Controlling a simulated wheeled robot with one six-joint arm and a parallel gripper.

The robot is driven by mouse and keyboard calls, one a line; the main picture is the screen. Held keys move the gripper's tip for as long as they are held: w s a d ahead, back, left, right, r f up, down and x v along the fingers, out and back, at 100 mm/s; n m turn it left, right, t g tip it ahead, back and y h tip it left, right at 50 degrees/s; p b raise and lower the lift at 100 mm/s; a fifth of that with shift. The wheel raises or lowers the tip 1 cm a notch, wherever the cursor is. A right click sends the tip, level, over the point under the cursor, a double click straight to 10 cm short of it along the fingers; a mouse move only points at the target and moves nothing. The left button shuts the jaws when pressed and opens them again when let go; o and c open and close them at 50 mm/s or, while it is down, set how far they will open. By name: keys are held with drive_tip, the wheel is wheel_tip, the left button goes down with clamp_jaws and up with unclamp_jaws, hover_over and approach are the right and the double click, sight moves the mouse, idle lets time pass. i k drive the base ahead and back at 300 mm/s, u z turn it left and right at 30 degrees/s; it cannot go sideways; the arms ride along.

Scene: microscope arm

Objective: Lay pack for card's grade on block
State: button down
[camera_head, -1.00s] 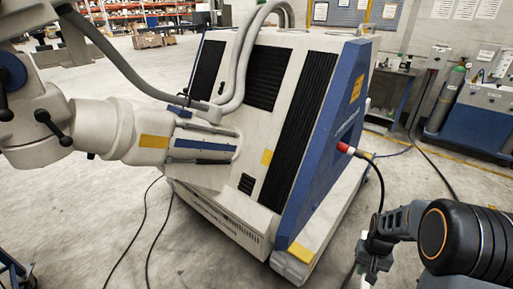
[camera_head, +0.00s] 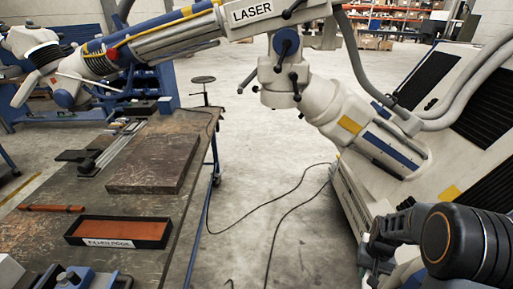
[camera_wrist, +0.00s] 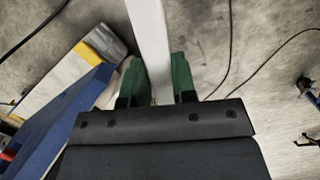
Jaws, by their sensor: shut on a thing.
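My gripper (camera_wrist: 158,78) has its green fingers closed on a long white pack (camera_wrist: 150,35), seen in the wrist view. The pack runs out past the fingertips to the top edge, above the concrete floor. In the head view my arm is at the lower right, and the pack cannot be made out there. A flat dark block (camera_head: 155,163) lies on the workbench (camera_head: 105,205) at the left, well apart from my gripper; its top is bare. I cannot make out a grade card.
A black tray (camera_head: 72,238) with a brown inside and white label sits at the bench front. A thin red-brown bar (camera_head: 50,208) lies behind it. A white laser arm (camera_head: 180,40) reaches over the bench from its cabinet (camera_head: 455,130). Floor with cables separates bench and cabinet.

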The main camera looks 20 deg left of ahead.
sight(147, 155)
drive_tip(key=u, duration=0.55)
drive_tip(key=i, duration=1.45)
drive_tip(key=u, duration=1.75)
